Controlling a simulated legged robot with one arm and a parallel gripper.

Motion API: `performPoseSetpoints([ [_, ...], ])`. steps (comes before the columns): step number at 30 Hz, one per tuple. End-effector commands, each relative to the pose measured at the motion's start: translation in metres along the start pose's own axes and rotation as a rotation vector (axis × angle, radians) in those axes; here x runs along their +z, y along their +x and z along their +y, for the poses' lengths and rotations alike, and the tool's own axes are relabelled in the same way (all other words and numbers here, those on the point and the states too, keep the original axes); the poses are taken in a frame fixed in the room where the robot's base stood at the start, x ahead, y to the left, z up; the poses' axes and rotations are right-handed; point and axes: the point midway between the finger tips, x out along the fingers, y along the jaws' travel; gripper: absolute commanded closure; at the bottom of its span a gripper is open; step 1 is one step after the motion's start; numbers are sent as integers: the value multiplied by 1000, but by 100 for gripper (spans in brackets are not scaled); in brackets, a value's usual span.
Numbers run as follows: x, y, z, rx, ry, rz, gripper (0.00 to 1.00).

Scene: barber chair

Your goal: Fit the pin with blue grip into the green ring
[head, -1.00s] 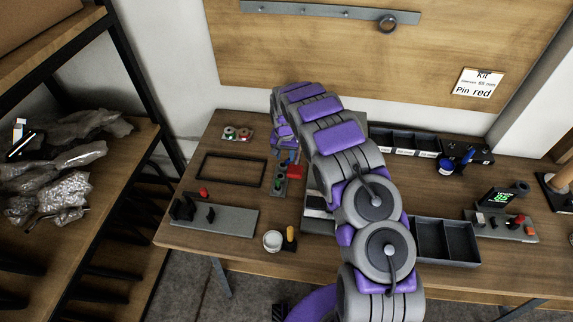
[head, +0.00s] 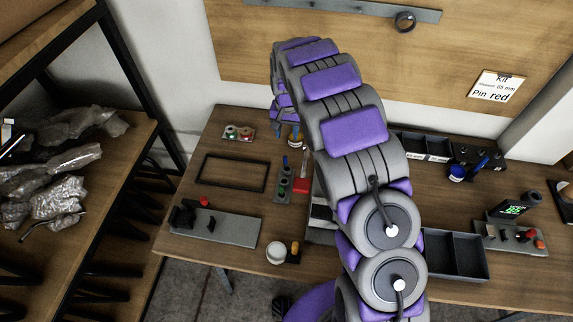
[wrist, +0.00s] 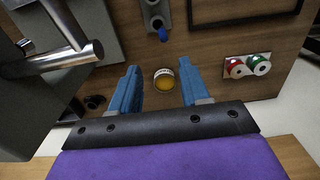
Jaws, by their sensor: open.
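The pin with blue grip (head: 285,161) stands in the far end of a small grey holder (head: 283,188) on the bench. In the wrist view its blue end (wrist: 162,35) shows just beyond my fingertips. The green ring (head: 230,131) lies beside a red ring on a small pale plate, left of the holder; in the wrist view the green ring (wrist: 235,67) is right of my fingers. My gripper (wrist: 159,68) is open, with blue fingers apart and nothing held. Between them, on the bench below, shows a round yellow-topped container (wrist: 163,82). In the head view my arm hides most of the gripper.
An empty dark frame (head: 232,172) lies left of the holder. A red block (head: 302,185) is right of it. A grey fixture (head: 216,226) and a white cup (head: 276,253) are near the front edge. Dark trays (head: 455,256) stand right of my arm.

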Motion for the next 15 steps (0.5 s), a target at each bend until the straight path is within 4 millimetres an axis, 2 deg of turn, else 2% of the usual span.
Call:
performPoseSetpoints([
  [4, 1, -14, -4, 5, -1, 2, 54],
  [15, -2, -22, -5, 55, -108, 12, 54],
])
